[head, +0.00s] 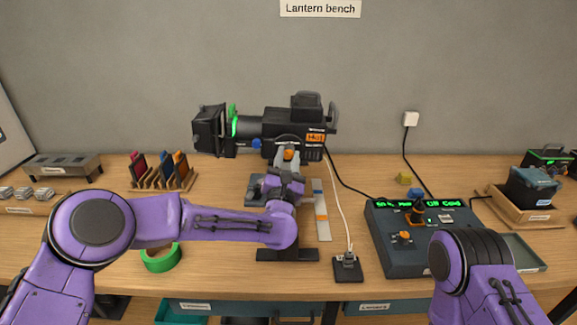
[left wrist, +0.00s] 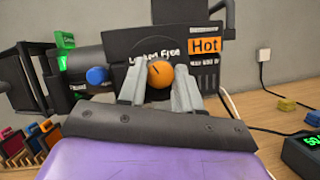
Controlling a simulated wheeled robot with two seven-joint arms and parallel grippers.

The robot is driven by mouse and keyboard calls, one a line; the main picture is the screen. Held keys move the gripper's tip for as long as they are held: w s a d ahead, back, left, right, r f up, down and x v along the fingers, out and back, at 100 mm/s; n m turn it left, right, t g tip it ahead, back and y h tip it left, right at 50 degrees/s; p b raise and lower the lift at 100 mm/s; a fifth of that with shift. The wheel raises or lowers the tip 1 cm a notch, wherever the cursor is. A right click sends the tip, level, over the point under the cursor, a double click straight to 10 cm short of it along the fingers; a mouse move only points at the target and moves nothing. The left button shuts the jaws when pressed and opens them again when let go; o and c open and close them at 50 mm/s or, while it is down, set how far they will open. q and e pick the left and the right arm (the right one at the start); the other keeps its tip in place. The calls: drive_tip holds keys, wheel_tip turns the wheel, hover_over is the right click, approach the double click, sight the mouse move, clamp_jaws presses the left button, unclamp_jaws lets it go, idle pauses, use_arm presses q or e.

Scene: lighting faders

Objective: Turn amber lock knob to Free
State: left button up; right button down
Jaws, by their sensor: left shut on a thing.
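The amber lock knob (left wrist: 160,75) is a round orange ball-like knob on the dark side plate of the lantern (left wrist: 125,45). A short dark mark shows on its upper left face. White lettering above it ends in "Free"; the first word is partly unclear. My left gripper (left wrist: 160,82) has a grey finger on each side of the knob and is shut on it. In the head view the knob (head: 289,154) shows between the fingers of my left gripper (head: 288,158), in front of the lantern (head: 270,122). My right forearm is at lower right; its gripper is out of view.
A blue knob (left wrist: 97,75) sits left of the amber one. An orange "Hot" label (left wrist: 205,45) is to its right. The control desk (head: 400,262) stands at right, a small black stand (head: 348,268) at front. Green tape (head: 161,258) and filter rack (head: 162,178) lie left.

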use_arm(q)
drive_tip(key=m+g+h+b, duration=0.1)
drive_tip(key=m+h, duration=0.1)
drive_tip(key=m, duration=0.2)
drive_tip(key=shift+a, duration=0.1)
drive_tip(key=m+g+h, duration=0.1)
drive_tip(key=m, duration=0.3)
drive_tip(key=shift+r+m, duration=0.15)
drive_tip(key=shift+m, duration=0.15)
drive_tip(key=m+g, duration=0.1)
drive_tip(key=m, duration=0.1)
drive_tip(key=m+h, duration=0.1)
drive_tip(key=m, duration=0.1)
drive_tip(key=shift+a+r+g+p, duration=0.1)
drive_tip(key=shift+r+g+p, duration=0.1)
drive_tip(key=shift+g+p, duration=0.2)
drive_tip(key=shift+m+g+p, duration=0.8)
drive_tip(key=shift+m+p, duration=0.1)
drive_tip(key=shift+m, duration=1)
use_arm(e)
drive_tip(key=shift+r, duration=0.5)
use_arm(q)
drive_tip(key=o, duration=1)
drive_tip(key=shift+o, duration=0.2)
